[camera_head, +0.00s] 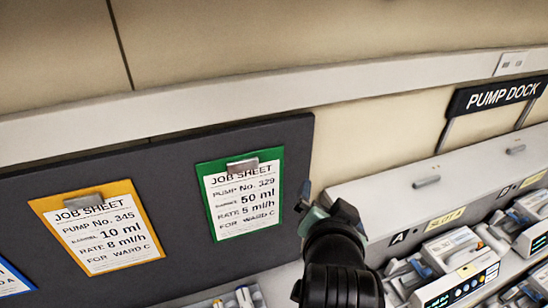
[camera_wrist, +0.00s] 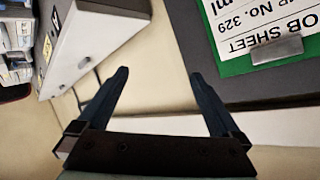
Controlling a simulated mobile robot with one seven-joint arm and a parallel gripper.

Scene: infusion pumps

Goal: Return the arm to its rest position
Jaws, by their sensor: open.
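My gripper (camera_wrist: 163,92) is open in the wrist view, with its two dark fingers apart and nothing between them. Behind the fingers is the beige wall and a pale rail. In the head view my gripper (camera_head: 305,208) and black arm rise from the bottom edge. The gripper is between the green job sheet (camera_head: 243,231) and the pump dock (camera_head: 368,195), in front of the wall. The green sheet also shows upside down at the top right of the wrist view (camera_wrist: 222,20). Whether the gripper touches anything cannot be told.
An orange job sheet (camera_head: 140,252) and part of a blue one (camera_head: 12,284) hang on the dark board (camera_head: 60,168). Pumps (camera_head: 460,285) sit in the dock at right, under the PUMP DOCK sign (camera_head: 500,94). Another device (camera_head: 243,298) shows below the board.

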